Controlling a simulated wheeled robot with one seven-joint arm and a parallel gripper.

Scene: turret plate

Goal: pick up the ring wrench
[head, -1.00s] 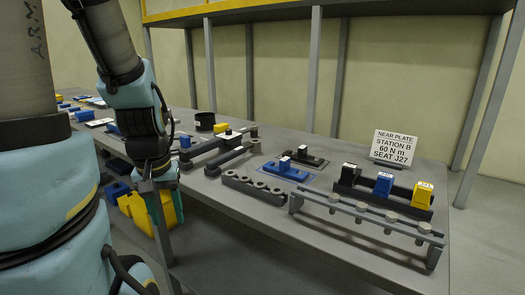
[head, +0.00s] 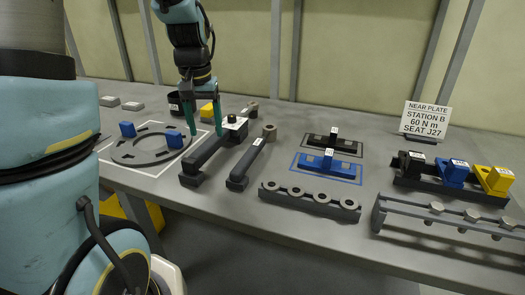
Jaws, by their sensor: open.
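A dark ring plate (head: 128,152) with blue blocks lies at left. A holder with several rings (head: 310,200) stands in front. Blue (head: 329,167) and black pieces lie in outlined areas. A rack with black, blue and yellow blocks (head: 425,186), a bolt rail (head: 460,218) and a sign (head: 424,117) are at right.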

